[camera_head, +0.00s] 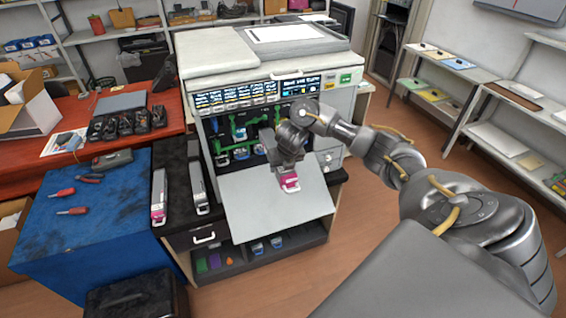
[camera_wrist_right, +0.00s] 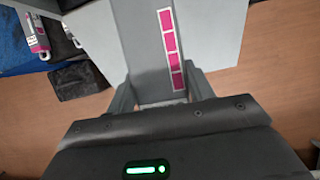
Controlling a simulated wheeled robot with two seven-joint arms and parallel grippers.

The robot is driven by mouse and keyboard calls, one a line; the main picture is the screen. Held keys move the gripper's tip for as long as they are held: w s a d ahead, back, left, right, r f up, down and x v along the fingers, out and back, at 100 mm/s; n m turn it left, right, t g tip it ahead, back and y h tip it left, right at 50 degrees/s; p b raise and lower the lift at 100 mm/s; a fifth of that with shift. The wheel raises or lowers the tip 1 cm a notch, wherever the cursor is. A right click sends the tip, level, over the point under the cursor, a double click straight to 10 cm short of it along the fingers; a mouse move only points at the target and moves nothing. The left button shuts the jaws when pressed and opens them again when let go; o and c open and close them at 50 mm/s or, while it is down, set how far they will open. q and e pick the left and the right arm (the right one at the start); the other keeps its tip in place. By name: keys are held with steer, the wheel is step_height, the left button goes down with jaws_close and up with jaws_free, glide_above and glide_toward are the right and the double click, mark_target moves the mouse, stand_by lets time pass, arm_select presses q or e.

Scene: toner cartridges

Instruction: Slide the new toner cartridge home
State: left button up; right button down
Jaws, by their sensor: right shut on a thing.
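My right gripper (camera_head: 288,165) is shut on a grey toner cartridge with a magenta end (camera_head: 289,182). It is in front of the open printer (camera_head: 345,105), above the folded-down front door (camera_head: 265,215). In the right wrist view the cartridge's grey body (camera_wrist_right: 140,45) carries a strip of magenta squares, and the gripper's fingers (camera_wrist_right: 160,92) sit on both sides of it. The cartridge's far end is out of sight, so I cannot tell whether it is in a slot. Blue-ended cartridges (camera_head: 241,153) and green parts show inside the printer. My left gripper is not in view.
A magenta-ended cartridge (camera_head: 159,198) and a grey one (camera_head: 198,188) lie on the black cabinet left of the door. A blue-covered table (camera_head: 110,230) with red screwdrivers stands further left. A red bench (camera_head: 60,165) is behind it. Open floor (camera_head: 385,185) lies right of the printer.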

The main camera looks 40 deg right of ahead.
steer(key=shift+w+d, duration=0.1)
steer(key=shift+w, duration=0.1)
steer(key=shift+w+d+b, duration=0.15)
steer(key=shift+w+b, duration=0.15)
steer(key=shift+b, duration=0.3)
steer(key=shift+w, duration=0.4)
steer(key=shift+s+b, duration=0.15)
steer(key=shift+b, duration=0.15)
steer(key=shift+r, duration=0.1)
steer(key=shift+w+d, duration=0.1)
steer(key=shift+w, duration=0.1)
stand_by(0.6)
steer(key=shift+w+d+b, duration=0.3)
steer(key=shift+w+b, duration=0.5)
steer(key=shift+w, duration=0.1)
steer(key=shift+w+d+b, duration=0.2)
steer(key=shift+w+b, duration=0.3)
steer(key=shift+w, duration=0.05)
steer(key=shift+w+d+b, duration=0.2)
steer(key=shift+w+b, duration=0.3)
steer(key=shift+w, duration=0.05)
